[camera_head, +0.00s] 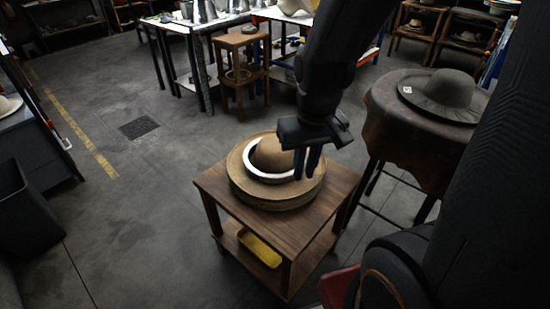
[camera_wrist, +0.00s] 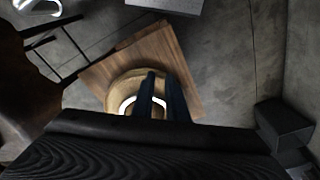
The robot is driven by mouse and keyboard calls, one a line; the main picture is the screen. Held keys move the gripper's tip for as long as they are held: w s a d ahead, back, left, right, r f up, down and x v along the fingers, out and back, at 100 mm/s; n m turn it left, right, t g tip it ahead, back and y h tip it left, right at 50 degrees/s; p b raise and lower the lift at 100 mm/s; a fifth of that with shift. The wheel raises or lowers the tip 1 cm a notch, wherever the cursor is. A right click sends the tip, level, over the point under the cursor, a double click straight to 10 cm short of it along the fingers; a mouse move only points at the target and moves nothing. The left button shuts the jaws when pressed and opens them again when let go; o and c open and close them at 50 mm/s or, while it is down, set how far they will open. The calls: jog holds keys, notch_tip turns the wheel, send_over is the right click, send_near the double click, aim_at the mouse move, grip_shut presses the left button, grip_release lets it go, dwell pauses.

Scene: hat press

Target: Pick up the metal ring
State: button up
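The metal ring (camera_head: 250,168) is bright and silvery white. It lies around the crown of a tan straw hat (camera_head: 236,187) on top of a small wooden table (camera_head: 213,185). In the wrist view parts of the ring (camera_wrist: 127,104) show beside and between the fingers. My gripper (camera_head: 306,172) points down over the right side of the hat, with its two dark blue fingers apart. In the wrist view my gripper (camera_wrist: 160,78) is open with nothing held between the fingers. The ring's right part is hidden behind the fingers, and I cannot tell whether they touch it.
A yellow tray (camera_head: 260,250) sits on the table's lower shelf. A covered round stand (camera_head: 400,130) with a dark hat (camera_head: 445,90) stands to the right. A wooden stool (camera_head: 240,70) and workbenches are behind.

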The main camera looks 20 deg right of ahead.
jog(key=shift+o, duration=0.5)
jog(key=w+f+m+g+y+b, duration=0.1)
jog(key=w+f+m+y+b, duration=0.1)
jog(key=f+m, duration=0.5)
jog(key=shift+w+f+m+g+y+b, duration=0.35)
jog(key=shift+w+b, duration=0.45)
jog(key=shift+w, duration=0.45)
jog(key=m+t+y+b, duration=0.4)
jog(key=m+y+b, duration=0.15)
jog(key=m, duration=0.95)
send_near(272, 176)
jog(key=shift+x, duration=0.9)
jog(key=shift+m, duration=0.25)
jog(key=shift+p+x, duration=0.75)
jog(key=shift+x, duration=3.1)
grip_shut()
